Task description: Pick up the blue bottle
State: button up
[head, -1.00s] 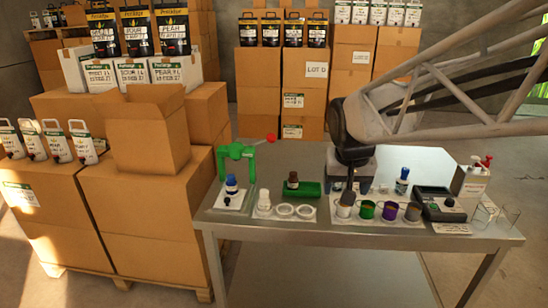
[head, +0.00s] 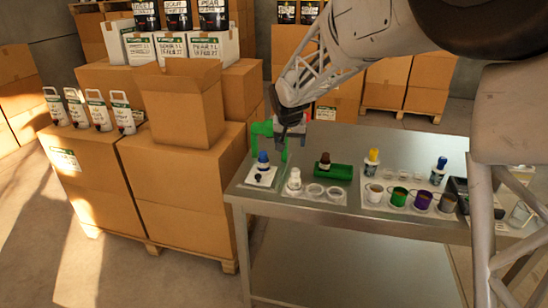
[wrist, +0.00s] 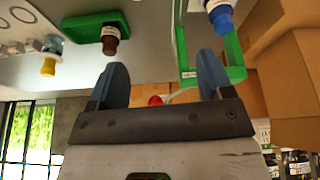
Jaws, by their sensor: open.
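A blue-capped bottle (head: 263,160) stands on a white plate at the left end of the table, beside a green frame (head: 255,138). In the wrist view, the blue cap (wrist: 221,18) is at the top right, next to the green frame (wrist: 238,50). A second blue-capped bottle (head: 439,168), with a pale body, stands further right. My gripper (head: 290,135) is above the table, behind and right of the left blue-capped bottle. In the wrist view my gripper (wrist: 160,82) is open, with nothing between its fingers.
A brown-capped bottle (head: 325,161) is at a green block (head: 333,173). A yellow-capped bottle (head: 372,162) and several cups (head: 398,197) stand to the right. White rings (head: 314,190) lie near the front of the metal table (head: 345,140). Cardboard boxes (head: 180,185) are stacked on the left.

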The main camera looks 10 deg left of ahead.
send_near(263, 153)
jog(key=x, duration=0.5)
jog(key=shift+s+f, duration=0.1)
jog(key=shift+s, duration=0.05)
jog(key=shift+x, duration=1.3)
jog(key=shift+x, duration=2.6)
jog(key=c, duration=1.2)
jog(key=shift+o, duration=0.2)
jog(key=shift+r+y, duration=0.2)
jog(key=shift+y, duration=0.1)
